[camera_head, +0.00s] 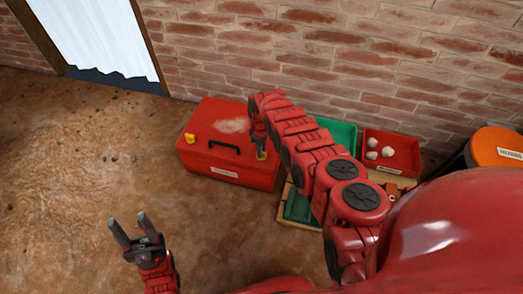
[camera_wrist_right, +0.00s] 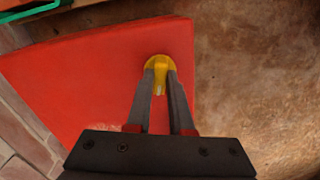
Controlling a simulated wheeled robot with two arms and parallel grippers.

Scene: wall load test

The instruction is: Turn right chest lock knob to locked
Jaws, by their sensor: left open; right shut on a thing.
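A red chest (camera_head: 230,122) stands on the floor against the brick wall, with a black handle on its lid. A yellow knob (camera_head: 190,137) shows at the chest's left side. The right lock knob (camera_head: 261,155) is yellow and sits near the chest's right end, partly hidden by my right gripper (camera_head: 260,146). In the right wrist view my right gripper (camera_wrist_right: 160,84) has its fingers shut on the yellow right knob (camera_wrist_right: 159,66), one finger on each side. My left gripper (camera_head: 132,228) is open and empty above the floor, in front of the chest and to its left.
Right of the chest are green trays (camera_head: 337,134) and a red tray (camera_head: 397,146) with white lumps. An orange-topped bin (camera_head: 497,147) stands further right. A doorway with a white curtain (camera_head: 100,38) is at the back left. The brown floor (camera_head: 75,190) at left is clear.

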